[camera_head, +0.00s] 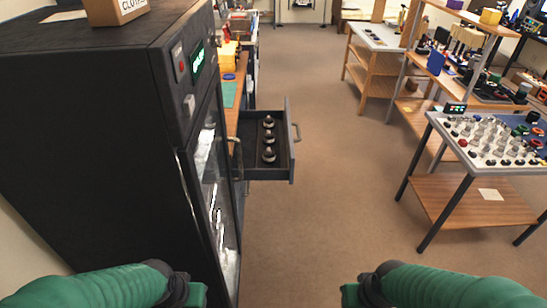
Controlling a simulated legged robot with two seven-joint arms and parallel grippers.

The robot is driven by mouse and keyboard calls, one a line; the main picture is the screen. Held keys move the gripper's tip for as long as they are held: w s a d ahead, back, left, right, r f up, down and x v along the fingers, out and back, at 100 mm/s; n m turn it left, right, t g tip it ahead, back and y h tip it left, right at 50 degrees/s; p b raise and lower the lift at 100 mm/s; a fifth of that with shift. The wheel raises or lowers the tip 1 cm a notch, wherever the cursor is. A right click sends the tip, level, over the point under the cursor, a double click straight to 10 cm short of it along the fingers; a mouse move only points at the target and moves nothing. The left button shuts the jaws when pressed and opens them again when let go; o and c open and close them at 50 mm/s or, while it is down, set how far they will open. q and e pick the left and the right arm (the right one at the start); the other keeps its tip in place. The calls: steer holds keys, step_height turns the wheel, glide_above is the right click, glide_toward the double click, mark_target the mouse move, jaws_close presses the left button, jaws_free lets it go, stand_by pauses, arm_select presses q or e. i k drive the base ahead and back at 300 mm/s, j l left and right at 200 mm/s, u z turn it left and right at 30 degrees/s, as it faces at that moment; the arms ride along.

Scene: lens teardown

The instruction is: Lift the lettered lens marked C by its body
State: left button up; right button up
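Three small dark round pieces with pale spots, lens-like, stand in a row in an open drawer (291,150): a far one (268,122), a middle one (269,138) and a near one (269,156). No letter can be read on them, so I cannot tell which, if any, is lens C. My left gripper (194,293) is at the bottom edge, in front of the black cabinet. My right gripper (352,295) is at the bottom, over the floor. Both are far from the drawer, and their fingers are not clear enough to show open or shut.
A tall black cabinet (85,110) with a glass door fills the left. A table (437,118) with many small parts stands right, above a lower wooden shelf (470,198). Wooden shelving (370,80) stands behind. The brown floor (335,180) between is clear.

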mark_target(266, 160)
steer(key=i+l+z, duration=0.8)
steer(key=i+l, duration=0.15)
steer(key=i, duration=0.15)
steer(key=i+u, duration=0.5)
steer(key=i+l+u, duration=0.3)
steer(key=u, duration=0.15)
steer(key=i+u, duration=0.3)
steer(key=u, duration=0.15)
steer(key=i+u, duration=0.25)
steer(key=u, duration=0.2)
steer(key=i+l+u, duration=0.25)
steer(key=u, duration=0.15)
steer(key=i+l+u, duration=0.2)
steer(key=u, duration=0.25)
steer(key=i+l+u, duration=0.2)
steer(key=l+u, duration=0.25)
steer(key=j, duration=0.1)
